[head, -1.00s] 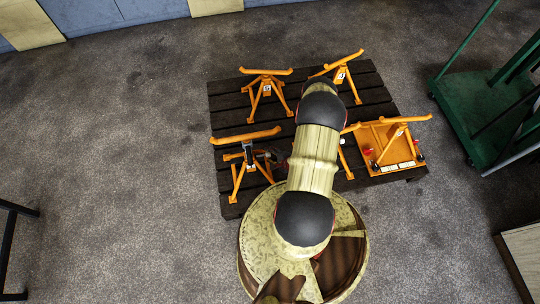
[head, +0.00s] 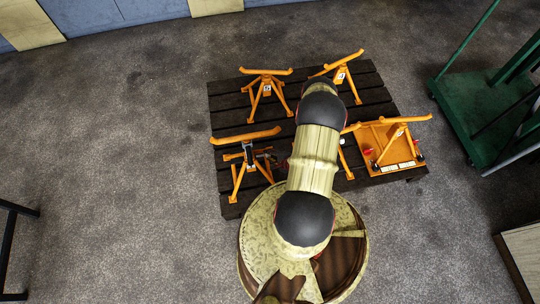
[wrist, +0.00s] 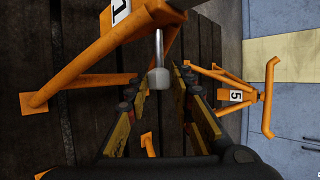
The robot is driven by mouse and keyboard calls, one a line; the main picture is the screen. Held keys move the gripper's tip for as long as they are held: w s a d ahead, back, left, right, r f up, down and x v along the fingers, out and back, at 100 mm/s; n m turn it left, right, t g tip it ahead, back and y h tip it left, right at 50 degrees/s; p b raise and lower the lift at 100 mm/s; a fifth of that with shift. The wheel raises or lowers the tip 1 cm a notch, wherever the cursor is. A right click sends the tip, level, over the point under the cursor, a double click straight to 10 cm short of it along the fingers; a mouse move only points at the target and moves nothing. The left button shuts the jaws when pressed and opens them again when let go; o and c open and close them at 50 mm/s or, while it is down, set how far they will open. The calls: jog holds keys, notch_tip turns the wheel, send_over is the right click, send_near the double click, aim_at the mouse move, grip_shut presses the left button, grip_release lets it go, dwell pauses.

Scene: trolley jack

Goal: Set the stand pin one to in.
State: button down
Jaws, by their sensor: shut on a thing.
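Stand one is the orange stand at the front left of the dark pallet (head: 213,121) in the head view, with its long top bar (head: 245,136). In the wrist view its white label with a 1 (wrist: 120,10) and orange legs (wrist: 85,80) show. Its pin is a metal rod with a grey rounded end (wrist: 159,78), coming out of the stand. My gripper (wrist: 161,84) has a finger on each side of that grey end and is shut on it. In the head view my gripper (head: 270,161) is small, at the stand's right side. How deep the pin sits is hidden.
A stand marked 5 (head: 266,88) and one marked 4 (head: 340,76) stand at the back of the pallet. Another orange stand is partly hidden by my arm. An orange trolley jack (head: 393,145) is at the right. A green cart (head: 480,120) is beyond it.

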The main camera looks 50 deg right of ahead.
jog(key=shift+a, duration=0.1)
jog(key=shift+w+a, duration=1)
jog(key=shift+a, duration=0.25)
jog(key=c, duration=1.5)
grip_release()
jog(key=shift+w, duration=0.1)
jog(key=shift+c, duration=0.2)
jog(key=v, duration=1.2)
